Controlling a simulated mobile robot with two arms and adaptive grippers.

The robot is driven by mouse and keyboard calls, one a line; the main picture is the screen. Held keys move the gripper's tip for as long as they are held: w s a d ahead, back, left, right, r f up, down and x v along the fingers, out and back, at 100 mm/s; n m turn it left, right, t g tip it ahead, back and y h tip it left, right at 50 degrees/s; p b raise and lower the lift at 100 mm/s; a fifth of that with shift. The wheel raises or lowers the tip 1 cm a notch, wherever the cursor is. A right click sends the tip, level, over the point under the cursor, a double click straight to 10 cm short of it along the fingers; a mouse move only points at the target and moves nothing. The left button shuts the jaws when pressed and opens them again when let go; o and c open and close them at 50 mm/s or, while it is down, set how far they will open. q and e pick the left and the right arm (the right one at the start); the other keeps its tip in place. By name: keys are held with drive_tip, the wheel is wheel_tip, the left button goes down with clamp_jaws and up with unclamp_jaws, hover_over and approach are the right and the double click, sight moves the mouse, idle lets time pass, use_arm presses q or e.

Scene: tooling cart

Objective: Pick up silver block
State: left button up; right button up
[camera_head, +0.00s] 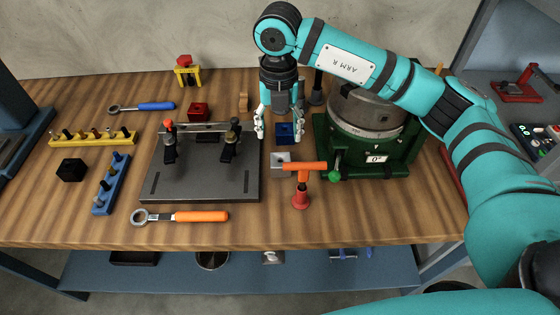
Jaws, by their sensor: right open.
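The silver block (280,157) lies on the wooden cart top, just right of the dark fixture plate, in the head view. My right gripper (279,134) comes down from above, behind the silver block, with its fingers apart. A blue block (285,132) shows between or just behind the fingers; I cannot tell whether they touch it. The silver block is outside the fingers, nearer the front. Its right side is close to the orange handle. My left gripper is not in view.
An orange-handled clamp (302,184) stands right of the silver block. A green-based round device (368,135) stands behind it. The dark fixture plate (205,185) with two toggle clamps is at left. An orange-handled wrench (180,217) lies in front. Bare wood lies along the front edge.

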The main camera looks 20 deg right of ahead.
drive_tip(key=p, duration=0.1)
hover_over(280, 162)
wheel_tip(280, 162, down, 6)
drive_tip(key=shift+a+f, duration=0.1)
drive_tip(key=shift+f, duration=0.15)
wheel_tip(280, 162, down, 5)
drive_tip(key=shift+r+p, duration=0.1)
drive_tip(key=shift+p, duration=1.05)
drive_tip(key=shift+f, duration=0.25)
drive_tip(key=c, duration=1)
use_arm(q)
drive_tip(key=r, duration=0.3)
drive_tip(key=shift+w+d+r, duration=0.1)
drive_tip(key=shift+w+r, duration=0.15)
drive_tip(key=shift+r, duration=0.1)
use_arm(e)
drive_tip(key=shift+c, duration=0.7)
drive_tip(key=shift+r, duration=0.1)
